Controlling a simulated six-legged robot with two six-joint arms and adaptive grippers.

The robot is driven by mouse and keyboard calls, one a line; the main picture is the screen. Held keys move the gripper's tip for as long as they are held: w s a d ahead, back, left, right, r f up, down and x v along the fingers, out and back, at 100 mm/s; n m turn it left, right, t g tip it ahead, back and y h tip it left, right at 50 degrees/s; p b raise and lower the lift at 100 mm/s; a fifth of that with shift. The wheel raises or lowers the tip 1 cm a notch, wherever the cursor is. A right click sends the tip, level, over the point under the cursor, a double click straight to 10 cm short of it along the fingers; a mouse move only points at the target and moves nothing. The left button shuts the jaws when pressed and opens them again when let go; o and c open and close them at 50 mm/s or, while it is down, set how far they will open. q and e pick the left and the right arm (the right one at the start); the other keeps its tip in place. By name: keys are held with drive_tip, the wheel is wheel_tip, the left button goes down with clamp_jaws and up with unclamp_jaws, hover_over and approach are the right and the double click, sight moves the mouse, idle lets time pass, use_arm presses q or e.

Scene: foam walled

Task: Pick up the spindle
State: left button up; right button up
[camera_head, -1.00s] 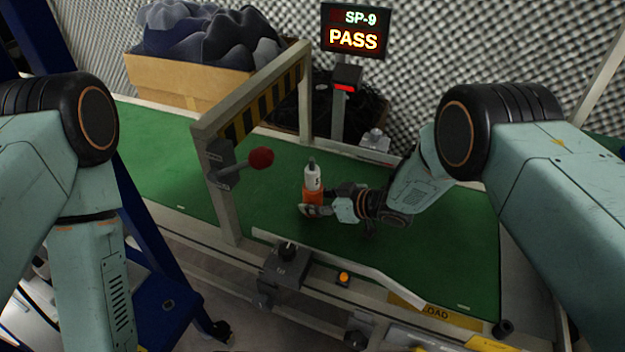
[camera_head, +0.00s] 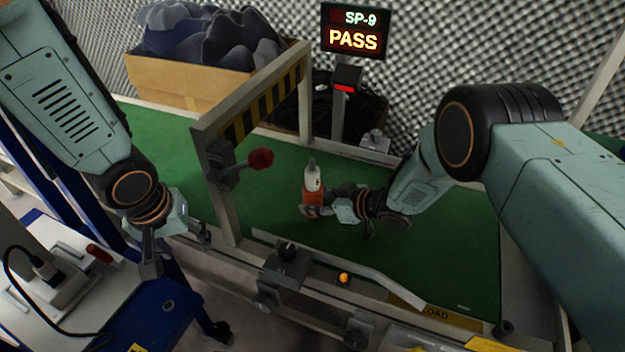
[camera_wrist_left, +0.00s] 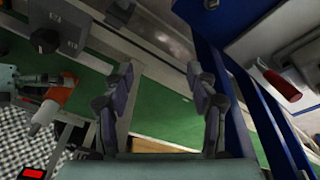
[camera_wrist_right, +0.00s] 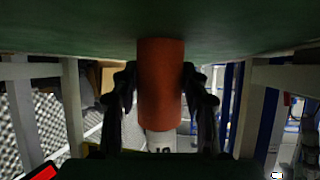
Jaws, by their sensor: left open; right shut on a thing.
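The spindle (camera_head: 313,182) stands upright on the green belt, with an orange lower part and a white upper part with a dark tip. My right gripper (camera_head: 312,208) is shut around its orange part, which fills the gap between the fingers in the right wrist view (camera_wrist_right: 160,90). The spindle also shows at the left of the left wrist view (camera_wrist_left: 50,108). My left gripper (camera_wrist_left: 163,85) is open and empty, left of the gate and near the conveyor's front side.
A gate (camera_head: 222,130) with a striped beam and a red-knobbed lever (camera_head: 260,159) spans the belt (camera_head: 440,250) left of the spindle. A display (camera_head: 355,31) reads SP-9 PASS. A box of foam (camera_head: 190,80) stands behind. A blue-framed bench (camera_head: 165,310) stands front left.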

use_arm(q)
drive_tip(key=w+d+r+n+t, duration=0.1)
drive_tip(key=w+r+t, duration=0.3)
drive_tip(key=w+r, duration=0.7)
drive_tip(key=w+r+n+t, duration=0.25)
drive_tip(key=w+r, duration=0.25)
drive_tip(key=r, duration=1.2)
drive_tip(key=w+d+r+t, duration=0.1)
drive_tip(key=w+r+t, duration=0.55)
drive_tip(key=r, duration=0.75)
drive_tip(key=w+d+f+g, duration=0.3)
drive_tip(key=f, duration=0.2)
drive_tip(key=w+d+f+g, duration=0.2)
drive_tip(key=f, duration=0.4)
drive_tip(key=m+g, duration=0.4)
drive_tip(key=g, duration=0.7)
approach(312, 170)
drive_tip(key=shift+w+f, duration=0.1)
wheel_tip(312, 170, down, 12)
drive_tip(key=shift+d+r, duration=0.1)
drive_tip(key=shift+d, duration=0.05)
